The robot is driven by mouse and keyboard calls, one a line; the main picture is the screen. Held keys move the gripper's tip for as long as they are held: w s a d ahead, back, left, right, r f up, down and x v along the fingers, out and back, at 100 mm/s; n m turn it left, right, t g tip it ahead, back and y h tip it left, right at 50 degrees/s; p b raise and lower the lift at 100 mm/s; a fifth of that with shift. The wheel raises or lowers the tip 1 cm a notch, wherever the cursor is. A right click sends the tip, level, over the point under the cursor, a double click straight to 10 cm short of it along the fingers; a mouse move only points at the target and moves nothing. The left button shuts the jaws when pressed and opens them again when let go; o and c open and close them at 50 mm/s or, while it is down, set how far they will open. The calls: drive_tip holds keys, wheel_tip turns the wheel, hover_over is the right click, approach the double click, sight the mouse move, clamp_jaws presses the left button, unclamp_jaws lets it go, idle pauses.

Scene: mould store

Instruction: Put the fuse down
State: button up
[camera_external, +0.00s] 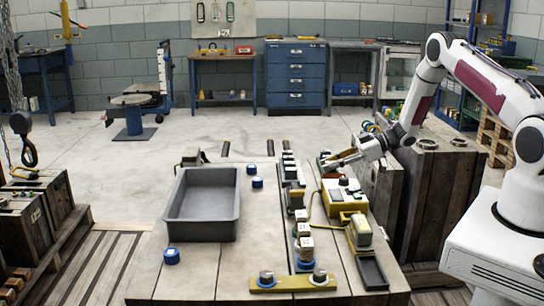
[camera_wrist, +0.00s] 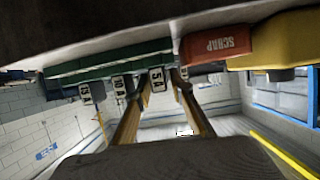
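I cannot make out a fuse for certain in either view. My gripper (camera_external: 334,163) is low over the right side of the bench, beside the yellow box. In the wrist view, the two tan fingers of my gripper (camera_wrist: 161,80) narrow towards a green rack (camera_wrist: 110,68). A white "5 A" tag (camera_wrist: 157,80) shows between the fingertips. Tags reading "10 A" (camera_wrist: 119,88) and apparently "15 A" (camera_wrist: 85,94) hang to its left. Whether anything is held between the fingertips is not clear.
A red block marked "SCRAP" (camera_wrist: 218,45) adjoins the rack, with a yellow housing (camera_wrist: 285,40) beyond. The bench carries a grey tray (camera_external: 175,232), a yellow box with a white top (camera_external: 345,197), blue cylinders (camera_external: 171,256) and a row of small blocks (camera_external: 304,230).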

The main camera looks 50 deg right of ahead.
clamp_jaws()
drive_tip(key=shift+r, duration=5.05)
